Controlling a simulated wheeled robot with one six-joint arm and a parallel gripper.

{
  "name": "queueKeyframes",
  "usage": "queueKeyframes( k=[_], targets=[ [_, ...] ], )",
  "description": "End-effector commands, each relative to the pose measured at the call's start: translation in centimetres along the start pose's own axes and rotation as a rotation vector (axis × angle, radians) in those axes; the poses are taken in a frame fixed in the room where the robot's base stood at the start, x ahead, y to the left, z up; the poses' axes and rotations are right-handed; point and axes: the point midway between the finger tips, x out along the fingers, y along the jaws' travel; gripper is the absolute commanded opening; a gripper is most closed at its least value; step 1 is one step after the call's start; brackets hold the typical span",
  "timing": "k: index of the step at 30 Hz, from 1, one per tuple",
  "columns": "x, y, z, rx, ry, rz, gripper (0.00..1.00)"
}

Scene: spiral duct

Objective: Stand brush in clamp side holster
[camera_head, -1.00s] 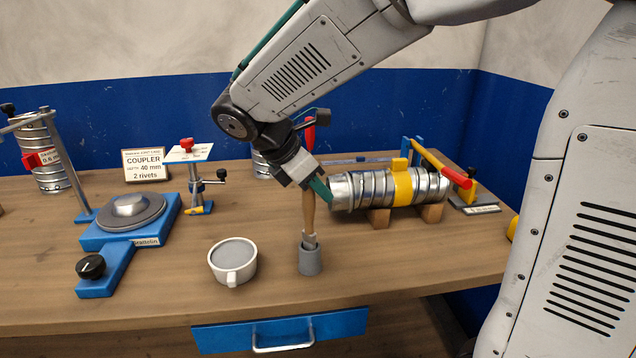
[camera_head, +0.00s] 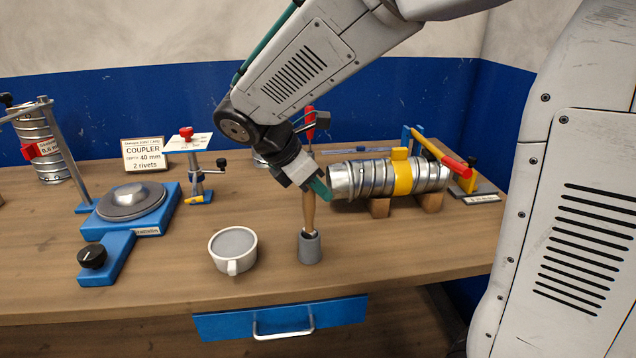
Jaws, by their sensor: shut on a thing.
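The brush (camera_head: 309,212) has a wooden handle and stands roughly upright, its lower end inside the mouth of a small grey holster (camera_head: 310,250) on the bench. Its bristles are hidden by the holster wall. My gripper (camera_head: 314,188) is shut on the upper part of the handle, with teal fingers around it. The silver spiral duct (camera_head: 345,183) lies just right of the gripper, with a yellow clamp band (camera_head: 402,176) around it.
A white cup (camera_head: 233,250) of grey stuff stands left of the holster. A blue turntable device (camera_head: 108,245) is further left. A red-handled tool (camera_head: 310,124) shows behind my gripper. Wooden blocks (camera_head: 379,207) support the duct. Bare bench lies in front of the holster.

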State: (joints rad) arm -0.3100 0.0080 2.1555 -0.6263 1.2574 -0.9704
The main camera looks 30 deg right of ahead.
Motion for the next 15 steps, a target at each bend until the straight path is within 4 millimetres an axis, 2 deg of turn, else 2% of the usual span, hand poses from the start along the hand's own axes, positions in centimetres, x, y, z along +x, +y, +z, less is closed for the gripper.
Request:
queueKeyframes(
  k=[13,14,15],
  targets=[
    [0.88,-0.02,-0.64,-0.001,0.0,-0.001,0.0],
    [0.89,-0.01,-0.65,-0.001,0.0,0.0,0.24],
    [0.88,-0.01,-0.63,-0.001,0.0,0.0,0.35]
  ],
)
